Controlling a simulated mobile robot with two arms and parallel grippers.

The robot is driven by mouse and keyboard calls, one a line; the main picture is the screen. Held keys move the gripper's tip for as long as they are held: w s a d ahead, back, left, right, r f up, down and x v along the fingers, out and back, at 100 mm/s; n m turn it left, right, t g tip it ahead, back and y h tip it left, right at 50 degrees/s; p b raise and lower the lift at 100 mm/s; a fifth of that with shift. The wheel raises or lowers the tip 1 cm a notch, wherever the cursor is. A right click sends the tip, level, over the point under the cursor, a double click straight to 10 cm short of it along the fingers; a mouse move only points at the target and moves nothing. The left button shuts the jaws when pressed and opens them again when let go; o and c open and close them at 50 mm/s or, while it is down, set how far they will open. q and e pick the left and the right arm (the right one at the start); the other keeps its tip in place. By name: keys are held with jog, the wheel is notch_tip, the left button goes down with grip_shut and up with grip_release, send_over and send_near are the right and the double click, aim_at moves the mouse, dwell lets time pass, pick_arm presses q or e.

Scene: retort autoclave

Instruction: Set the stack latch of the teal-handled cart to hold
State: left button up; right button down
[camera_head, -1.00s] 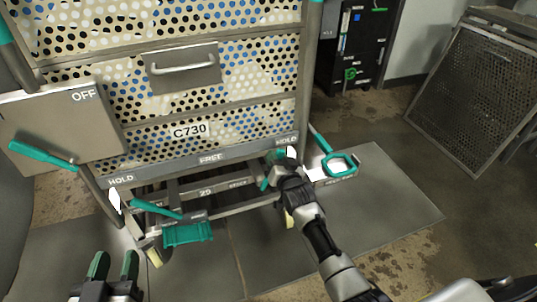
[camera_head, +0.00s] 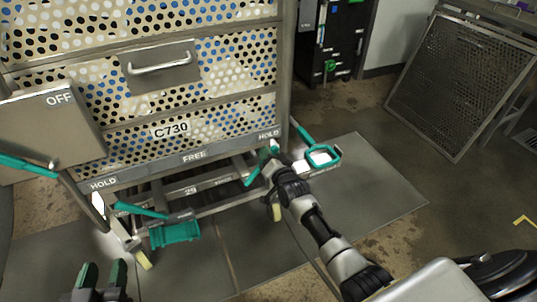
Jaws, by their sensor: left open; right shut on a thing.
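The cart C730 (camera_head: 172,130) stands at left centre, with perforated tiers. The strip along its bottom edge (camera_head: 228,148) reads HOLD at both ends and FREE in the middle. My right gripper (camera_head: 268,163) is shut on a teal lever (camera_head: 249,181) just below the right-hand HOLD label (camera_head: 268,134). The lever slants down to the left; the gripper hides part of it. My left gripper (camera_head: 103,276) is open and empty at the bottom left, apart from the cart.
Another teal lever (camera_head: 142,210) and a teal pedal (camera_head: 175,232) sit low on the left. A teal loop handle (camera_head: 322,156) is right of my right gripper. A box marked OFF (camera_head: 50,125) is at far left. A mesh panel (camera_head: 460,85) leans at right.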

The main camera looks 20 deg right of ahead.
jog(key=shift+f, duration=0.1)
jog(key=c, duration=0.9)
grip_release()
jog(key=shift+d, duration=0.1)
pick_arm(q)
jog(key=shift+d, duration=0.1)
pick_arm(e)
jog(key=shift+s, duration=0.1)
jog(key=shift+s, duration=0.15)
pick_arm(q)
jog(key=s+a+f+g+y+p, duration=0.2)
jog(key=s+a+f+g+p, duration=0.1)
jog(key=s+f+g, duration=0.4)
jog(key=shift+s+a+f+g+y+p, duration=0.35)
jog(key=shift+f+g, duration=0.3)
jog(key=shift+g, duration=0.45)
pick_arm(e)
jog(key=shift+s, duration=5.2)
